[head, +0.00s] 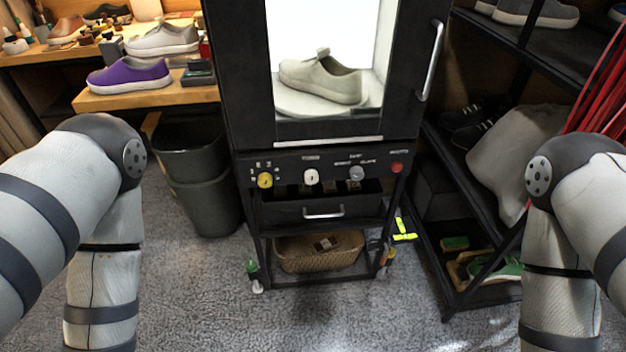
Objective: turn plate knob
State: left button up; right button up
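A black cabinet (232,80) stands ahead of me with a lit white chamber. Inside it, a beige sneaker (322,82) rests on a pale round plate (300,106). The control panel below carries a yellow knob (265,180) at the left, a white knob (311,177), a grey knob (357,174) and a red button or knob (397,167) at the right. The labels above them are too small to read surely, so I cannot tell which one is the plate knob. Both my arms bend down at the picture's sides, and neither gripper is in view.
The cabinet door has a vertical handle (432,62). A drawer (322,212) and a wicker basket (318,252) sit below the panel. Dark bins (205,185) and a wooden bench (150,97) are left; a black shoe rack (445,180) is right. The carpet in front is clear.

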aim_at(311, 176)
jog(key=k+l+z, duration=0.1)
jog(key=z, duration=0.25)
jog(key=l+z, duration=0.35)
